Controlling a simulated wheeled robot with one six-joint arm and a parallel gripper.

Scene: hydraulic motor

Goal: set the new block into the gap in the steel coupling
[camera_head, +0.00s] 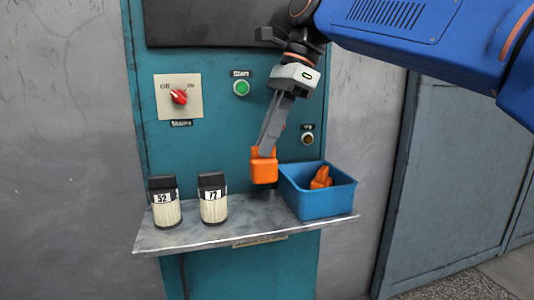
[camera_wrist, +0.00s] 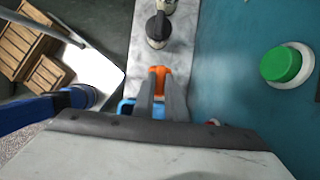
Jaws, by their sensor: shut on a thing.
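My gripper (camera_head: 265,150) is shut on an orange block (camera_head: 264,170) and holds it above the shelf, just left of the blue bin. In the wrist view the block (camera_wrist: 160,72) shows beyond the fingertips of my gripper (camera_wrist: 161,82). Another orange piece (camera_head: 321,179) lies in the blue bin (camera_head: 322,203). I see no steel coupling in either view.
A metal shelf (camera_head: 240,229) carries two jars, one labelled 52 (camera_head: 165,203) and one labelled 17 (camera_head: 212,199), at its left. The teal panel behind has a red switch (camera_head: 179,97) and a green button (camera_head: 241,88). The shelf's middle is clear.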

